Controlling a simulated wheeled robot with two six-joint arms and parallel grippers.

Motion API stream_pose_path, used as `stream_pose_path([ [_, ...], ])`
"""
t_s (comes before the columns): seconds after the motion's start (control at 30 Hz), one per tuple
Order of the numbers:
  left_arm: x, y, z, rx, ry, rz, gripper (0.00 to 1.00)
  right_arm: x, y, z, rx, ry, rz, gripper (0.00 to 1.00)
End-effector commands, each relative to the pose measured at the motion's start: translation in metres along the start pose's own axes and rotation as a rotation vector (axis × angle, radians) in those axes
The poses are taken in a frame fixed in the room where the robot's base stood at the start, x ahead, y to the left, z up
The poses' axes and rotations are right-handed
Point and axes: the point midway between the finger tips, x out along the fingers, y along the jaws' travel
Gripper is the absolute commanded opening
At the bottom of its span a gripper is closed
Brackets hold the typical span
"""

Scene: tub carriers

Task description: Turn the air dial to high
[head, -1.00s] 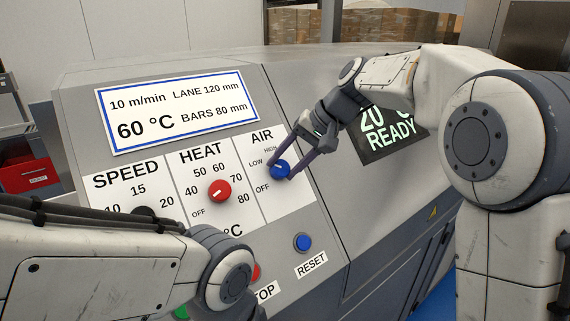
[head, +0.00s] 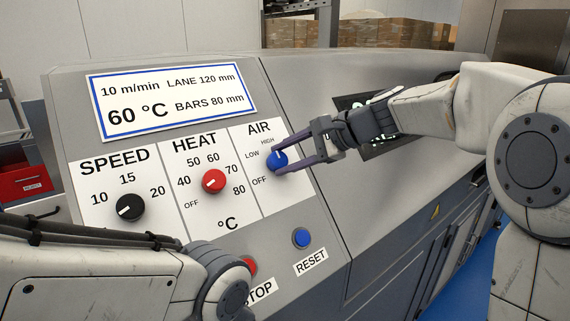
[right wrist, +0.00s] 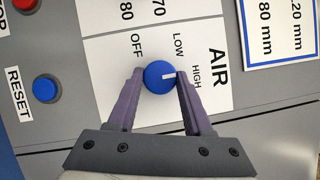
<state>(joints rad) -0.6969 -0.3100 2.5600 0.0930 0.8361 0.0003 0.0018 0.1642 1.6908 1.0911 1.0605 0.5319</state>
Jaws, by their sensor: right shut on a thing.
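The blue air dial (head: 277,161) sits on the white AIR panel, with OFF, LOW and HIGH printed around its left and upper side. My right gripper (head: 278,160) comes in from the right and is shut on the dial, one finger on each side. In the right wrist view both purple fingers (right wrist: 160,77) touch the dial's sides. My left arm crosses the lower left of the head view; its gripper is out of sight.
The red heat dial (head: 214,181) and the black speed dial (head: 130,207) are left of the air dial. A blue reset button (head: 301,237) lies below it, and a red stop button (head: 249,266) is partly behind my left arm. A display sign (head: 171,99) stands above.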

Motion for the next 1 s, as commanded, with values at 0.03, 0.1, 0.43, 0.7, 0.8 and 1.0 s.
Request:
stream_pose_path([
  [0.03, 0.0049, -0.0004, 0.0002, 0.000, 0.000, 0.000, 0.50, -0.0002, 0.0007, -0.0029, 0.028, 0.007, -0.019, 0.00],
  [0.1, 0.0075, -0.0005, 0.0004, 0.000, 0.000, 0.000, 0.50, -0.0004, 0.0007, -0.0025, 0.065, 0.006, -0.037, 0.00],
  [0.43, 0.0140, -0.0010, 0.0007, 0.001, 0.000, 0.000, 0.50, -0.0008, 0.0007, -0.0020, 0.164, 0.006, -0.083, 0.00],
  [0.7, 0.0145, -0.0011, 0.0008, 0.001, 0.000, 0.000, 0.50, -0.0010, 0.0005, -0.0017, 0.181, 0.006, -0.090, 0.00],
  [0.8, 0.0145, -0.0011, 0.0008, 0.001, 0.000, 0.000, 0.50, -0.0010, 0.0005, -0.0017, 0.181, 0.006, -0.090, 0.00],
  [1.0, 0.0145, -0.0010, 0.0007, 0.001, 0.000, 0.000, 0.50, -0.0008, 0.0006, -0.0017, 0.180, 0.006, -0.089, 0.74],
])
